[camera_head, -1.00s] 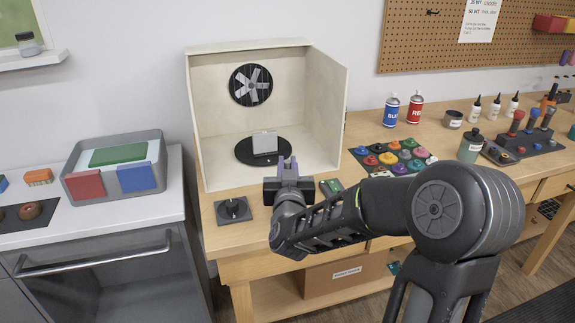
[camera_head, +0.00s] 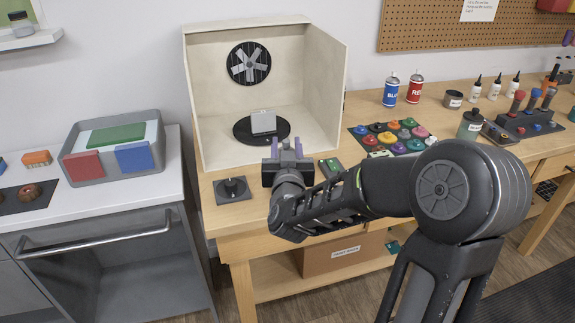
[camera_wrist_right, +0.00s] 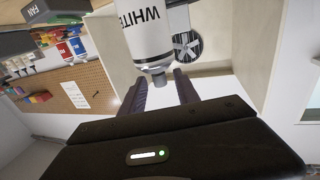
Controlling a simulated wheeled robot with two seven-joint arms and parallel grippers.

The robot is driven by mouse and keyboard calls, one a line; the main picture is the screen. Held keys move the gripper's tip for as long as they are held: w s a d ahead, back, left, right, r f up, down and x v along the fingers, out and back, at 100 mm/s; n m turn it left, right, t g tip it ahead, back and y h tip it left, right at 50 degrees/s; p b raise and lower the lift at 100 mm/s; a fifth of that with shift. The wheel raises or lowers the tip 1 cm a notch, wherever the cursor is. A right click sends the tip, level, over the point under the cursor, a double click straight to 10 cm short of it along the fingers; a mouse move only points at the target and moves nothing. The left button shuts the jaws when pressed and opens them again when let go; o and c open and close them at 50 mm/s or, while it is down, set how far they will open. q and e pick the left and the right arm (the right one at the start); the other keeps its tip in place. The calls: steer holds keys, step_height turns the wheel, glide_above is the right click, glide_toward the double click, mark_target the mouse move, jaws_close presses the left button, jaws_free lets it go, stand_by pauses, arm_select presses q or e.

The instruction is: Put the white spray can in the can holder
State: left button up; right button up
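The white spray can (camera_wrist_right: 154,32) fills the upper middle of the right wrist view. That view is upside down, so the can's nozzle end points up in the room. In the head view my right gripper (camera_head: 286,147) is over the bench's front part, before the open booth, and hides the can. I cannot identify the can holder with certainty. My left gripper is out of view.
The booth (camera_head: 325,85) holds a pale block (camera_head: 263,122) on a black turntable (camera_head: 241,133). Blue (camera_head: 391,91) and red (camera_head: 414,88) cans stand right, behind a palette of paint pots (camera_head: 383,141).

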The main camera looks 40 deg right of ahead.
steer(key=v, duration=0.2)
steer(key=b+v, duration=0.1)
steer(key=v, duration=0.2)
steer(key=shift+s+a+f+b, duration=0.1)
steer(key=shift+f+b, duration=0.15)
steer(key=shift+b, duration=0.05)
steer(key=b+v, duration=0.2)
steer(key=b, duration=0.2)
steer(key=b+v, duration=0.3)
steer(key=b, duration=0.1)
steer(key=shift+s+a+r+b, duration=0.2)
steer(key=shift+a+b, duration=0.05)
steer(key=shift+b, duration=0.1)
